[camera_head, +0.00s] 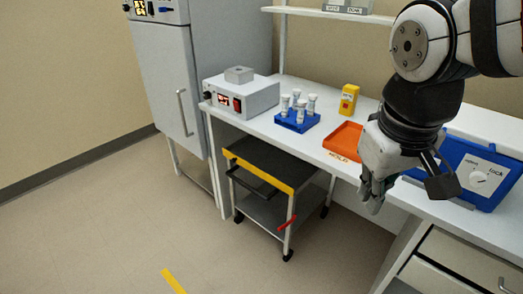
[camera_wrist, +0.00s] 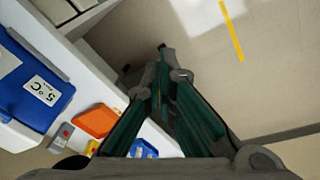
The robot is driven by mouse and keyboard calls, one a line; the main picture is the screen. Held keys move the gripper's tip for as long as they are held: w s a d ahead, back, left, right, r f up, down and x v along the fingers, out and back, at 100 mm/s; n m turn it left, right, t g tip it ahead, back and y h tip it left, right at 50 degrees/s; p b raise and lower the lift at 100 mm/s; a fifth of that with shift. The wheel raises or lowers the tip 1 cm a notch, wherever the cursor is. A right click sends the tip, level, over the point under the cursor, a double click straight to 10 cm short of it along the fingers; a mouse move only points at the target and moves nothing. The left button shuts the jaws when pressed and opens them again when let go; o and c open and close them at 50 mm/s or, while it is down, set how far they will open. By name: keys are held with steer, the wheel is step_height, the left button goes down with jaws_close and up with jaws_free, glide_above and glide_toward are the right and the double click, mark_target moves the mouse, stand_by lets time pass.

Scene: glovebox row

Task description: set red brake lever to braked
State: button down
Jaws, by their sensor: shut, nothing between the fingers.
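The red brake lever (camera_head: 287,221) sits low on a leg of the small black and grey cart (camera_head: 262,167), which has a yellow front edge and stands under the bench. The lever lies slantwise, its right end higher. My gripper (camera_head: 371,203) is shut and empty, pointing down in front of the bench edge, to the right of the lever and apart from it. In the wrist view my closed green-padded fingers (camera_wrist: 162,55) meet at the tips. I cannot make out the lever in the wrist view.
The white bench (camera_head: 325,150) holds a grey device (camera_head: 258,101), a blue tube rack (camera_head: 297,121), a yellow item (camera_head: 349,99), an orange tray (camera_head: 340,141) and a blue box (camera_head: 490,160). Drawers (camera_head: 458,262) stand at right. Floor before the cart is clear, with a yellow strip (camera_head: 173,281).

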steer(key=w+a+f+n+g+h+b, duration=0.1)
steer(key=w+a+f+n+h+b, duration=0.2)
steer(key=w+f, duration=0.6)
steer(key=w+a+f+n+h+b, duration=0.2)
steer(key=w+f+b, duration=0.3)
steer(key=f, duration=0.6)
steer(key=w+a+f+n+g+h+b, duration=0.1)
steer(key=w+a+f+n+h+b, duration=0.15)
steer(key=w+f, duration=0.7)
steer(key=w+a+f+n+t+h+b, duration=0.1)
steer(key=w+a+f+n+t+b, duration=0.1)
steer(key=f, duration=1)
steer(key=w+a+f+n+t+h+b, duration=0.1)
steer(key=a+f+n+t+b, duration=0.4)
steer(key=f, duration=0.7)
steer(key=w+a+f+n+t+h+b, duration=0.2)
steer(key=f+n, duration=0.5)
steer(key=f, duration=0.5)
steer(key=shift+w+a+t+b, duration=0.7)
steer(key=shift+t+b, duration=0.2)
steer(key=shift+t, duration=0.2)
steer(key=shift+w+d+n, duration=0.1)
steer(key=shift+n, duration=0.15)
steer(key=w+d+r+b, duration=0.2)
steer(key=w+d, duration=0.5)
steer(key=d, duration=0.1)
steer(key=shift+d+r, duration=0.35)
steer(key=shift+d, duration=0.05)
